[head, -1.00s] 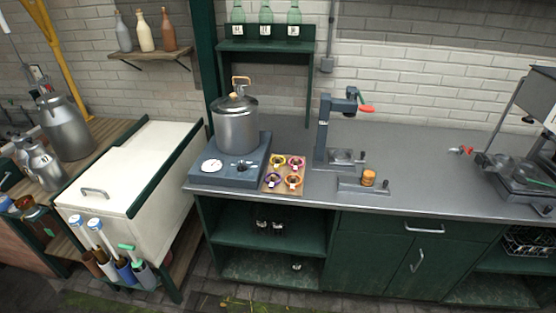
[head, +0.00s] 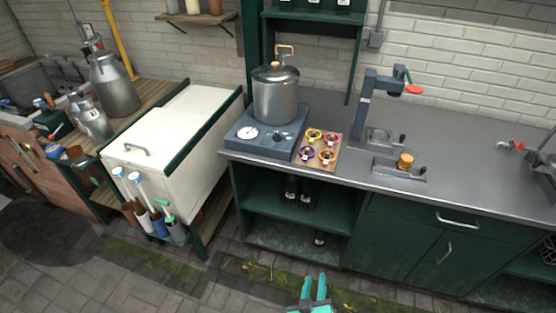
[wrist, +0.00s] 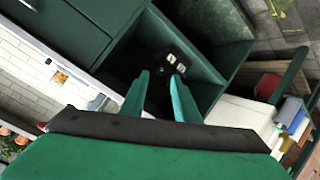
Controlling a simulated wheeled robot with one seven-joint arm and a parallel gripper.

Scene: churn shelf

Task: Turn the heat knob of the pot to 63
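The pot (head: 275,98) is a tall metal vessel with a lid and an orange-topped handle. It stands on a blue-grey heater base (head: 262,146) on the counter. The base's front has a white round dial (head: 247,133) and, to its right, a dark knob (head: 279,136). The knob's setting is too small to read. My gripper (head: 315,287) has teal fingers and shows at the bottom of the head view, below and in front of the counter, well apart from the knob. In the wrist view my gripper (wrist: 160,82) has its fingers spread with nothing between them.
A wooden board (head: 318,151) with several colourful round items sits right of the heater base. A press-like stand (head: 368,100) is farther right. A white chest (head: 170,140) stands left of the counter. The floor in front is free.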

